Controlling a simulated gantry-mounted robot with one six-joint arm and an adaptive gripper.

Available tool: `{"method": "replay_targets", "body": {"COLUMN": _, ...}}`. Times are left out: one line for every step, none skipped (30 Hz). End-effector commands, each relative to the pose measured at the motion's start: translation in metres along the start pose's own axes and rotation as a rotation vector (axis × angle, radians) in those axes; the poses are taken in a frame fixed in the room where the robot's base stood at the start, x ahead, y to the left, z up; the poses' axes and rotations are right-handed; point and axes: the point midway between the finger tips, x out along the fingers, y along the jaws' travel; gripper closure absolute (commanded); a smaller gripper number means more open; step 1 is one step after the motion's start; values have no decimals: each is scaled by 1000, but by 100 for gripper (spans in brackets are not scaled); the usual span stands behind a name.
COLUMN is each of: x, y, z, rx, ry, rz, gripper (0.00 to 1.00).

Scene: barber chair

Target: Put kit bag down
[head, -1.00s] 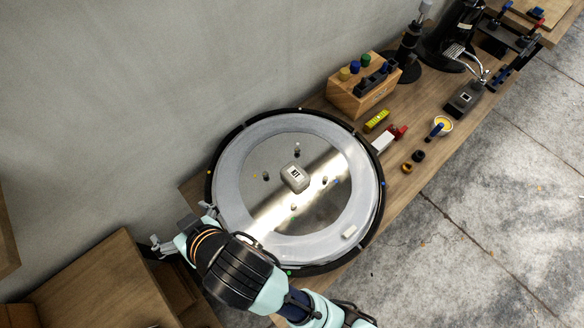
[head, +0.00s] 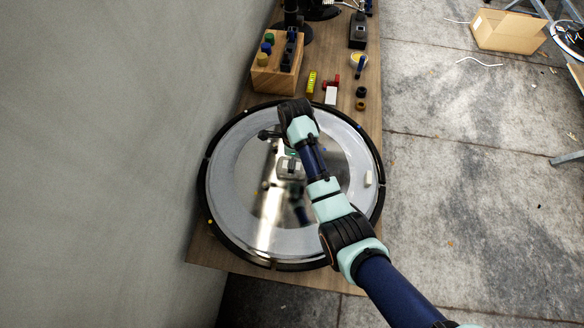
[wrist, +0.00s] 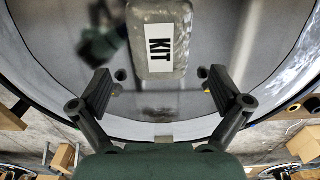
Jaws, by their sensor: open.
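The kit bag (head: 289,168) is a small grey rounded block. It rests near the middle of a round, shiny, mirror-like disc with a pale ring and black rim (head: 215,215). In the wrist view the kit bag (wrist: 181,60) shows its white "KIT" label. My gripper (wrist: 158,88) is open and empty, its two fingers spread wide to either side of the bag's near edge. No contact with the bag shows. In the head view my arm reaches over the disc and partly hides the gripper and the bag's surroundings.
A wooden block with coloured knobs (head: 276,72), a yellow item (head: 311,82), a red-and-white item (head: 331,92) and small dark rings (head: 361,99) stand on the bench beyond the disc. A small pale block (head: 368,178) sits on the disc's right side. A wall rises at left.

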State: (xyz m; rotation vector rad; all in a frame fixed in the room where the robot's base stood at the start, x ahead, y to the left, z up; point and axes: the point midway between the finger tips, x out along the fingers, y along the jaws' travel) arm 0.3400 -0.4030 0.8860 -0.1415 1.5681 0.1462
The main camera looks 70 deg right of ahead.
Motion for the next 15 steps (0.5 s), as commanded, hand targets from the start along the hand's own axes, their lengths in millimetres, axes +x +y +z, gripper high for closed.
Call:
{"method": "replay_targets", "body": {"x": 1, "y": 0, "z": 0, "rx": -1, "ry": -1, "rz": -1, "gripper": 0}}
{"method": "replay_targets", "body": {"x": 4, "y": 0, "z": 0, "rx": -1, "ry": 0, "rz": -1, "gripper": 0}}
{"method": "replay_targets", "body": {"x": 10, "y": 0, "z": -1, "rx": -1, "ry": 0, "rz": 0, "gripper": 0}}
{"method": "replay_targets", "body": {"x": 16, "y": 0, "z": -1, "rx": -1, "ry": 0, "rz": 0, "gripper": 0}}
{"method": "replay_targets", "body": {"x": 23, "y": 0, "z": -2, "rx": -1, "ry": 1, "rz": 1, "gripper": 0}}
{"method": "replay_targets", "body": {"x": 31, "y": 0, "z": -3, "rx": -1, "ry": 0, "rz": 0, "gripper": 0}}
{"method": "replay_targets", "body": {"x": 36, "y": 0, "z": -3, "rx": -1, "ry": 0, "rz": 0, "gripper": 0}}
{"method": "replay_targets", "body": {"x": 40, "y": 0, "z": -3, "rx": -1, "ry": 0, "rz": 0, "gripper": 0}}
{"method": "replay_targets", "body": {"x": 45, "y": -1, "z": -3, "rx": -1, "ry": -1, "rz": -1, "gripper": 0}}
{"method": "replay_targets", "body": {"x": 48, "y": 0, "z": -3, "rx": -2, "ry": -1, "rz": -1, "gripper": 0}}
{"method": "replay_targets", "body": {"x": 50, "y": 0, "z": -3, "rx": -2, "ry": -1, "rz": -1, "gripper": 0}}
{"method": "replay_targets", "body": {"x": 51, "y": 0, "z": -2, "rx": -2, "ry": -1, "rz": -2, "gripper": 0}}
{"method": "replay_targets", "body": {"x": 51, "y": -1, "z": -2, "rx": -2, "ry": -1, "rz": -2, "gripper": 0}}
{"method": "replay_targets", "body": {"x": 51, "y": -1, "z": -2, "rx": -2, "ry": -2, "rz": -3, "gripper": 0}}
{"method": "replay_targets", "body": {"x": 51, "y": -1, "z": -2, "rx": -2, "ry": -2, "rz": -3, "gripper": 0}}
